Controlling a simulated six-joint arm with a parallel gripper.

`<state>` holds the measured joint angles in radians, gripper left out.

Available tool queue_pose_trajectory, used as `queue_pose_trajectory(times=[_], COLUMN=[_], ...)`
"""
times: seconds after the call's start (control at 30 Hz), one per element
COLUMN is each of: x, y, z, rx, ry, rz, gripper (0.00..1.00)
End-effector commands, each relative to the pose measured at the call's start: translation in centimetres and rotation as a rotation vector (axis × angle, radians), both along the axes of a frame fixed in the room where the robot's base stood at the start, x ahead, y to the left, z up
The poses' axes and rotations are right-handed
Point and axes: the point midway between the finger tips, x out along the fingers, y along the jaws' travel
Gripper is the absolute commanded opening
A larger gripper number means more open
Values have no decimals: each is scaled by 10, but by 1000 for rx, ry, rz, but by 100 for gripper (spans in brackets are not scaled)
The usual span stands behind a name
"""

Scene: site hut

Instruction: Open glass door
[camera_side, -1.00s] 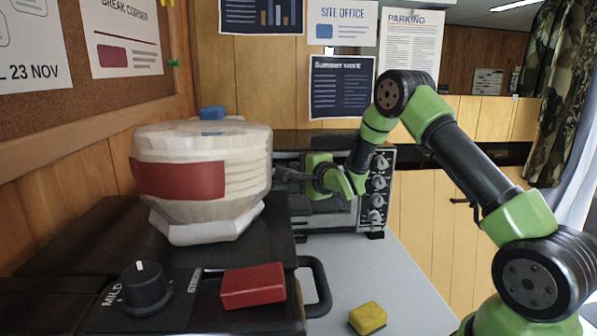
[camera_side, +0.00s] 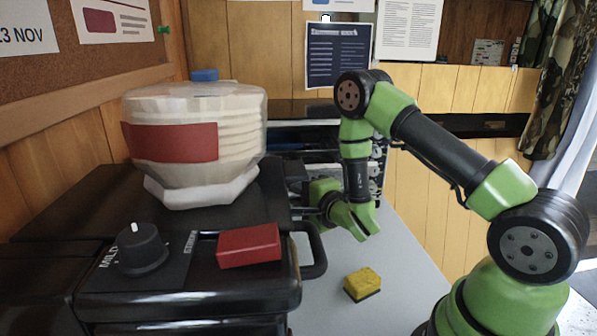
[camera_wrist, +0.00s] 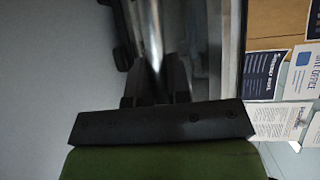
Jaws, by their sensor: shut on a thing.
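The oven (camera_side: 379,150) stands at the back of the counter, its dials partly hidden behind my arm. Its dark inside shows left of my arm in the side view. My gripper (camera_side: 303,208) is low in front of the oven, behind the black machine's handle, which partly hides it. In the wrist view my gripper (camera_wrist: 156,78) is shut on the silver bar handle (camera_wrist: 152,30) of the glass door, which runs between the fingers. The glass itself is hard to make out. The door looks tilted down partway; its exact angle is hidden.
A black machine (camera_side: 60,225) with a dial, a red block (camera_side: 249,245) and a pale jar (camera_side: 195,110) on it fills the left. Its handle (camera_side: 318,262) juts out near my gripper. A yellow sponge (camera_side: 362,284) lies on the grey counter (camera_side: 400,250).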

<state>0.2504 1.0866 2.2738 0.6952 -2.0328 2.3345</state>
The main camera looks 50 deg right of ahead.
Motion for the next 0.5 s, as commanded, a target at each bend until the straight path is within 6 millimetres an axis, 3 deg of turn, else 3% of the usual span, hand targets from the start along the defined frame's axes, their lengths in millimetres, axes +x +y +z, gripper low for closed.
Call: queue_pose_trajectory(times=[0.1,0.5], x=[-7,-16], y=[6,15], z=[-18,-47], rx=[6,-62], ry=[7,-64], rz=[-4,-4], gripper=[0,0])
